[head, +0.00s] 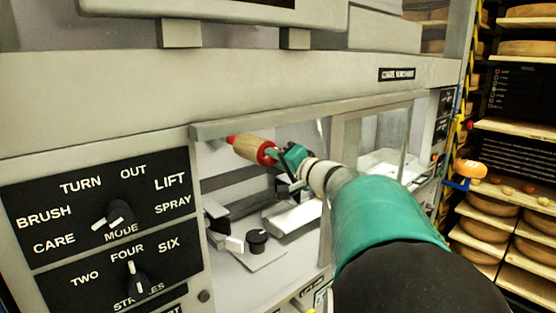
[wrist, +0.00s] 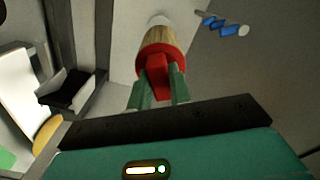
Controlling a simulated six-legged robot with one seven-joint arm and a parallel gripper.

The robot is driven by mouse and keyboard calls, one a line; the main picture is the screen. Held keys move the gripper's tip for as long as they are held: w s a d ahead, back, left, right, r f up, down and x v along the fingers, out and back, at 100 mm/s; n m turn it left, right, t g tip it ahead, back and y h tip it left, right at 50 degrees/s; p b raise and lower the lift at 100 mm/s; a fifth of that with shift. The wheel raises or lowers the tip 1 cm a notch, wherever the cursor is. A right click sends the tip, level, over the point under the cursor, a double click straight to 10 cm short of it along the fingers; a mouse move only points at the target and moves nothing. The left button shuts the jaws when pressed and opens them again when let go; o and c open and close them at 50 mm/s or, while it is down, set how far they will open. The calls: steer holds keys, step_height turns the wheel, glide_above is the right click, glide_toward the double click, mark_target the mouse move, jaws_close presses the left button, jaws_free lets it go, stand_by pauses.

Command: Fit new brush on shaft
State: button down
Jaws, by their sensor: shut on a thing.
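The brush (head: 252,150) has a tan bristled body with red ends. My gripper (head: 284,158) is shut on it and holds it inside the machine's opening, above the floor of the bay. In the wrist view the brush (wrist: 160,50) points away from my gripper (wrist: 158,95), whose green fingers close on its red end piece. A pale round part (wrist: 158,20) shows at the brush's far end. I cannot tell whether it is the shaft or part of the brush, nor whether the brush touches anything there.
The machine's black dial panel (head: 105,220) is left of the opening. A black knob (head: 257,241) and pale metal parts (head: 292,217) are below the brush. A glass pane (head: 385,140) is at right. Cheese shelves (head: 510,125) stand far right. A blue part (wrist: 230,27) shows in the wrist view.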

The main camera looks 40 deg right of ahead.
steer(key=shift+w, duration=0.35)
steer(key=c, duration=1.2)
jaws_free()
steer(key=shift+s, duration=0.1)
steer(key=s, duration=1.3)
steer(key=shift+s+d, duration=0.15)
steer(key=shift+s, duration=0.15)
